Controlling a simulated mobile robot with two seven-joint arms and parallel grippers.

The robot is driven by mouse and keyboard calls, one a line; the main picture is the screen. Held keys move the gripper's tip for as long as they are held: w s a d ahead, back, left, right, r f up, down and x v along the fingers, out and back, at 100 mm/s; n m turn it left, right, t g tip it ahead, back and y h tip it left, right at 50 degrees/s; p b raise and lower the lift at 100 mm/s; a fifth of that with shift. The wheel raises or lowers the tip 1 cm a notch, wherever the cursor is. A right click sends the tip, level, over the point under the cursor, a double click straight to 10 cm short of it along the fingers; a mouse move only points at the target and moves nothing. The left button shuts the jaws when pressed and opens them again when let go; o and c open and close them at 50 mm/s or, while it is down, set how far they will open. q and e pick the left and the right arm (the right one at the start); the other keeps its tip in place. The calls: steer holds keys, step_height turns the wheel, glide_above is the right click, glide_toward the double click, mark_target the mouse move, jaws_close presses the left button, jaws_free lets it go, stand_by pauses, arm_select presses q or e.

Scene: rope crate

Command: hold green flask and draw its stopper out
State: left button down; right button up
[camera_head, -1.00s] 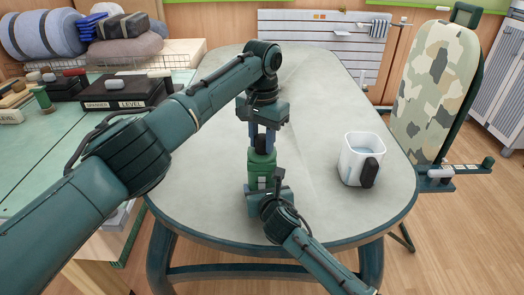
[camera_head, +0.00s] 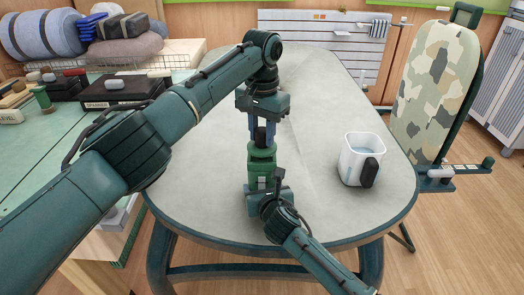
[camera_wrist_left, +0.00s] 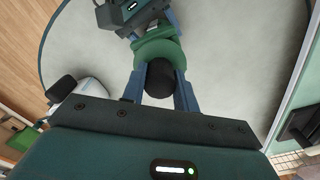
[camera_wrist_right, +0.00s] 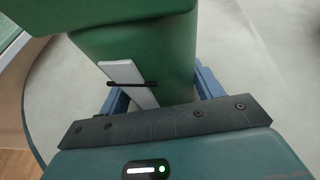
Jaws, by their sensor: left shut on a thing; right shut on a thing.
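The green flask (camera_head: 262,160) stands upright on the grey table near its front end. My right gripper (camera_head: 264,188) is shut on its lower body from the front; the flask's green wall (camera_wrist_right: 165,45) fills the right wrist view, with a pale strip on it. My left gripper (camera_head: 261,137) points down from above, shut on the black stopper (camera_head: 260,136). In the left wrist view the stopper (camera_wrist_left: 160,78) sits between the blue fingers, over the flask's green rim (camera_wrist_left: 158,48). I cannot tell whether the stopper's lower end is clear of the neck.
A white mug (camera_head: 360,160) with a dark handle stands on the table (camera_head: 320,215) to the right of the flask. A green workbench (camera_head: 45,150) with a black case and rolls is at the left. A camouflage ironing board (camera_head: 435,90) stands at the right.

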mark_target(262, 130)
steer(key=shift+s+d+f, duration=0.1)
steer(key=shift+f, duration=0.2)
arm_select(q)
steer(key=shift+r, duration=0.95)
steer(key=shift+r, duration=0.1)
steer(key=shift+r, duration=4.15)
arm_select(e)
steer(key=o, duration=1.3)
steer(key=shift+r, duration=0.2)
steer(key=shift+c, duration=0.2)
